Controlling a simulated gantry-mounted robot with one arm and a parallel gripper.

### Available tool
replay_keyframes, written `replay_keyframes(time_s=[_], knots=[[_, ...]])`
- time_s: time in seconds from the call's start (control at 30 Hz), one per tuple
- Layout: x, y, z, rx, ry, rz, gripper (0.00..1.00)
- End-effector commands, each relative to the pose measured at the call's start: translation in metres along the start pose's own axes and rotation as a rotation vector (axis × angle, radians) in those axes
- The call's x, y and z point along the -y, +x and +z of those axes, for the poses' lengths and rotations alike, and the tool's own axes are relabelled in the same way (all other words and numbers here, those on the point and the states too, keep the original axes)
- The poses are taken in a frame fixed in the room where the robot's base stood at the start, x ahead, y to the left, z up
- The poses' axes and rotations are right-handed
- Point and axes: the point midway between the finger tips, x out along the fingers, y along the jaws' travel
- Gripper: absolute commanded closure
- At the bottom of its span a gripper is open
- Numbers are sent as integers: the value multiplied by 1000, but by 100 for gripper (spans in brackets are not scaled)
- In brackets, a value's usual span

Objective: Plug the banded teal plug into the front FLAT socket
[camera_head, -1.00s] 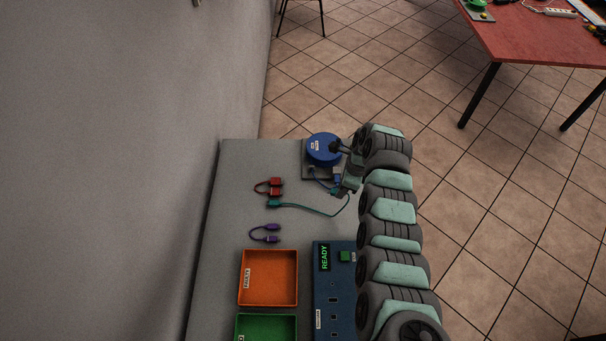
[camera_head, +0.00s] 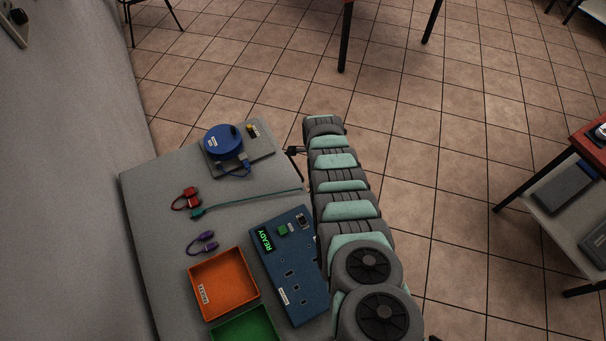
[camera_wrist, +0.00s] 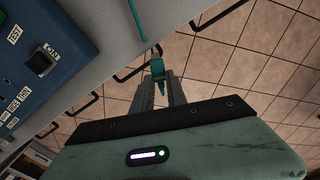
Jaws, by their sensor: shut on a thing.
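My gripper (camera_wrist: 160,92) is shut on a teal plug (camera_wrist: 157,70) in the wrist view. The plug is between the two fingers, and I cannot make out a band on it. Its teal cable (camera_wrist: 138,18) runs up and away over the table edge. There the teal cable (camera_head: 250,201) stretches across the table from a teal end (camera_head: 196,213) lying left. The blue socket panel (camera_head: 270,266) has a READY display and several sockets.
A blue reel (camera_head: 223,141) sits on a grey plate at the far end. Red (camera_head: 185,199) and purple (camera_head: 202,243) cables lie at left. Orange (camera_head: 192,292) and green (camera_head: 262,334) trays stand beside the panel. My gripper is over the floor past the table edge.

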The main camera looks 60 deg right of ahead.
Motion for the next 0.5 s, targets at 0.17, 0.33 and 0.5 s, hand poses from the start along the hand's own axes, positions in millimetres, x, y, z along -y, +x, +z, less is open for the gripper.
replay_keyframes(time_s=[0.17,0.33,0.5], knots=[[-5,6,-26,-30,-2,0,100],[-8,9,-41,-52,-8,-5,100],[-18,14,-67,-90,-18,-2,100]])
